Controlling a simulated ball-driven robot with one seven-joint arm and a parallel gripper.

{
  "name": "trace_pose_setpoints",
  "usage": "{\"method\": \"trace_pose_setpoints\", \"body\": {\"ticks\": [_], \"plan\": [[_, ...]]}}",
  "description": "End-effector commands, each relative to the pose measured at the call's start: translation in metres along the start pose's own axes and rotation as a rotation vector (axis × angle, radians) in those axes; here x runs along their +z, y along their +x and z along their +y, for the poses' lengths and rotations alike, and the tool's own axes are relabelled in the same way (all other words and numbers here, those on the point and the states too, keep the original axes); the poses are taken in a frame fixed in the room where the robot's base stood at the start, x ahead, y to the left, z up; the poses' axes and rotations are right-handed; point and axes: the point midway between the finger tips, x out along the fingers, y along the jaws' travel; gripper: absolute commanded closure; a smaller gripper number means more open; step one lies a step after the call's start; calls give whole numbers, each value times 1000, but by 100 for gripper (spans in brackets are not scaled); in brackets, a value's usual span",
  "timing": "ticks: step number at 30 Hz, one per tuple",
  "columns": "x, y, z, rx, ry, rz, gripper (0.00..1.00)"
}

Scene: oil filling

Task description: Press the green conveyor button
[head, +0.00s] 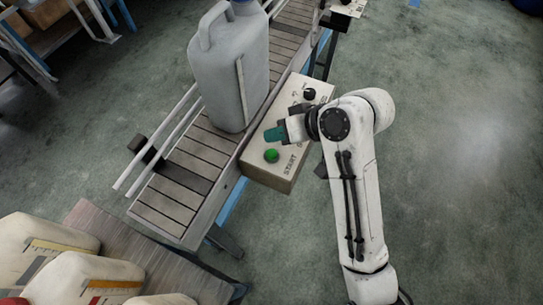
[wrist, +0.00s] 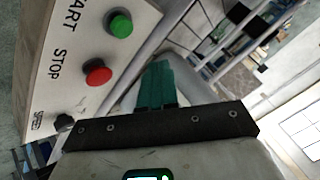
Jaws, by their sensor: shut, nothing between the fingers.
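The green button (head: 271,155) sits beside the word START on a beige control box (head: 266,178) fixed to the side of the conveyor. In the wrist view the green button (wrist: 120,24) is at the top, with a red STOP button (wrist: 97,72) below it. My gripper (head: 274,133) has teal fingers and is over the box, just above the green button in the head view and apart from it. In the wrist view the fingers (wrist: 157,82) are together and empty, pointing past the buttons. The red button is hidden in the head view.
A grey jug (head: 230,70) stands on the slatted conveyor (head: 170,205) next to the box. A black knob (head: 309,94) is at the box's far end. Several pale canisters (head: 95,280) are on a table at lower left. The floor at right is clear.

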Motion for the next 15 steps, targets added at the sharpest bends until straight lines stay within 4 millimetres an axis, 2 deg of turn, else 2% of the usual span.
{"method": "trace_pose_setpoints", "body": {"ticks": [1,4,15], "plan": [[6,9,6,0,-1,0,100],[12,16,12,0,-1,0,100],[22,30,22,0,0,0,100]]}}
